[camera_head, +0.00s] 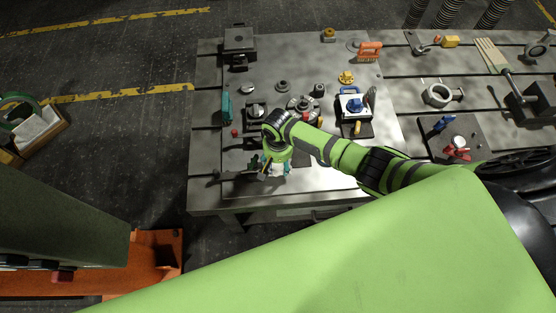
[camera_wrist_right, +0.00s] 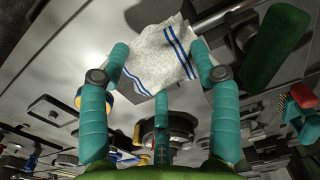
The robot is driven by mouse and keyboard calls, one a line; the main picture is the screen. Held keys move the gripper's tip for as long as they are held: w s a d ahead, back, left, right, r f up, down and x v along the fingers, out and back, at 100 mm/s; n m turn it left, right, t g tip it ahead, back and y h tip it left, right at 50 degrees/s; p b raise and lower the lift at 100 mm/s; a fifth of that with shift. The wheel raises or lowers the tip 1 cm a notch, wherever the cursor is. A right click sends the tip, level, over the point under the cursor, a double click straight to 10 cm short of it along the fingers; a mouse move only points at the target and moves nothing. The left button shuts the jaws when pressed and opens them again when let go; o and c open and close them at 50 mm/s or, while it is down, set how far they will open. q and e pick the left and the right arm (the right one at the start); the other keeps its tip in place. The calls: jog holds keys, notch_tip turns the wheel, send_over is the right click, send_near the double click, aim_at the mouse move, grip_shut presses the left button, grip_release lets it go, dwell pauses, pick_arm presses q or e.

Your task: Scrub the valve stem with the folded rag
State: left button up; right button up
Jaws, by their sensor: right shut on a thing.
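The folded rag (camera_wrist_right: 160,55), white with blue stripes, is between the teal fingertips of my right gripper (camera_wrist_right: 160,68) in the wrist view. That gripper is shut on it. In the head view my right gripper (camera_head: 272,165) is over the near part of the table, and the rag is mostly hidden there. A round dark metal casting (camera_wrist_right: 172,127) shows behind the fingers in the wrist view. Several castings stand on the table, among them a round one (camera_head: 303,105) and a blue-topped one (camera_head: 353,104). I cannot tell which bears the valve stem. My left gripper is not in view.
The steel table (camera_head: 210,160) also holds a dark block (camera_head: 239,40), an orange tool (camera_head: 369,51), a teal object (camera_head: 227,106) and a wide brush (camera_head: 490,55). A dark green cylinder (camera_wrist_right: 275,45) is right of the rag in the wrist view. The table's far middle is fairly clear.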

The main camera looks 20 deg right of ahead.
jog(key=shift+s+a, duration=0.25)
jog(key=shift+s, duration=0.55)
jog(key=shift+r, duration=3.45)
